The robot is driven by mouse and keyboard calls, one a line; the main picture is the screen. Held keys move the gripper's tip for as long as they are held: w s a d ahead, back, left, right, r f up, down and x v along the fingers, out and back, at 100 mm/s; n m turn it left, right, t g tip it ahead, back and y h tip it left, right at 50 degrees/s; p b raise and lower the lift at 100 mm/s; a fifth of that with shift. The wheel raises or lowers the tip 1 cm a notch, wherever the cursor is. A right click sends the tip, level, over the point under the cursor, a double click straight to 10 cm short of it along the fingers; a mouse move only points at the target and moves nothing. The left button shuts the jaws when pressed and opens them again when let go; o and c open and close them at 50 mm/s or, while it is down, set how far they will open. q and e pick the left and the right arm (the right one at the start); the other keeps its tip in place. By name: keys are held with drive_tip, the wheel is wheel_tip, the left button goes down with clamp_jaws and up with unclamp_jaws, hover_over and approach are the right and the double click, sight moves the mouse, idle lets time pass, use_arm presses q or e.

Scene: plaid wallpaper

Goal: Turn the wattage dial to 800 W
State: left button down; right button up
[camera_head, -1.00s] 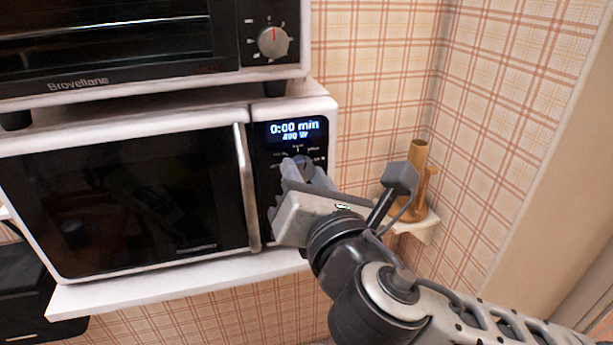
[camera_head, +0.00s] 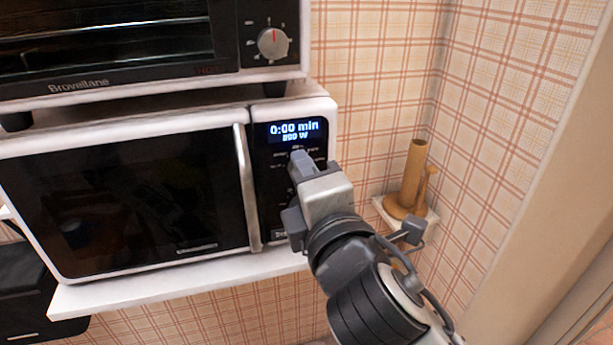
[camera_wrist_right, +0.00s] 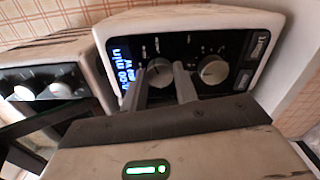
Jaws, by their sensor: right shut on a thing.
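The white microwave (camera_head: 320,112) has a black control panel with a lit display (camera_head: 295,130). The display reads 0:00 min, with a blurred wattage below it that looks like 800 W. My right gripper (camera_head: 301,165) is at the upper dial under the display and covers it in the head view. In the right wrist view, the fingers of my right gripper (camera_wrist_right: 163,80) are shut on the wattage dial (camera_wrist_right: 159,71), one on each side. A second dial (camera_wrist_right: 214,69) sits apart, farther from the display. My left gripper is not in view.
A toaster oven (camera_head: 150,50) with its own knobs stands on top of the microwave. The microwave door handle (camera_head: 246,185) is left of my gripper. A wooden object (camera_head: 412,180) stands on a small corner shelf at right, near my arm.

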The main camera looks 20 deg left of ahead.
drive_tip(key=shift+m, duration=2)
drive_tip(key=o, duration=1)
drive_tip(key=shift+c, duration=0.2)
